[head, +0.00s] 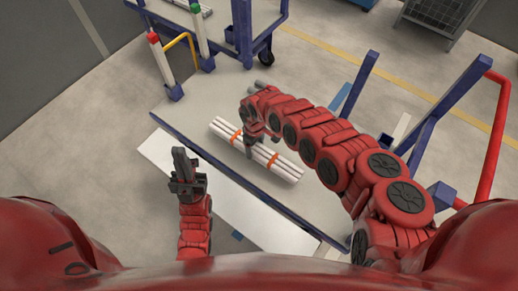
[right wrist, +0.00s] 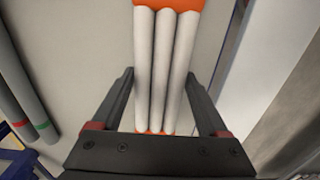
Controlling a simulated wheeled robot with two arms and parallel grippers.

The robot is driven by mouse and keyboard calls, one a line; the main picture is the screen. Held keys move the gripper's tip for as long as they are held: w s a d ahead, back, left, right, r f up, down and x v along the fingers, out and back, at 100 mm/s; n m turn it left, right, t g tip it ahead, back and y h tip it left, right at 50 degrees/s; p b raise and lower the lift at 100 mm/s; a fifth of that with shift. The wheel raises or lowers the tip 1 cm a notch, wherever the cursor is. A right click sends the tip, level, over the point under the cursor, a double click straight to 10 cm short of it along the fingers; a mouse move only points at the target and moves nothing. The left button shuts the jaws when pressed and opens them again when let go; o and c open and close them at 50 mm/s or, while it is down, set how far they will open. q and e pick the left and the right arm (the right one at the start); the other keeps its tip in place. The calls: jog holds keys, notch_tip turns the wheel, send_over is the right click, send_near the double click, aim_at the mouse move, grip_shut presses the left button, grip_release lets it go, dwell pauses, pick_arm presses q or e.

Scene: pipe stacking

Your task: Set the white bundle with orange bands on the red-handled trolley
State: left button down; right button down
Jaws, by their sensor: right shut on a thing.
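The white bundle with orange bands (head: 227,127) is several white tubes side by side, over the pale deck in the head view. It fills the middle of the right wrist view (right wrist: 166,70). My right gripper (head: 250,143) is shut on it from above, a finger on each side in the right wrist view (right wrist: 165,100). I cannot tell whether the bundle touches the deck. The red-handled trolley has a red handle (head: 499,140), blue posts and a pale deck (head: 190,115) with a blue edge. My left gripper (head: 181,160) is empty, left of the bundle; its finger gap is unclear.
Grey pipes (head: 264,85) lie beyond the bundle, partly behind my right arm. Blue-footed posts with a red top (head: 153,37) and green top (head: 195,8) stand at the deck's far left. A blue-framed cart (head: 245,35) stands behind. A white board (head: 165,155) runs along the near side.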

aim_at(259, 150)
jog(key=shift+w+d+f, duration=0.1)
jog(key=shift+w+d, duration=0.35)
jog(key=shift+d, duration=0.2)
notch_tip(259, 150, down, 3)
jog(key=shift+s+a+b, duration=0.1)
jog(key=shift+b, duration=0.55)
jog(key=shift+f, duration=0.3)
jog(key=shift+r, duration=0.1)
grip_release()
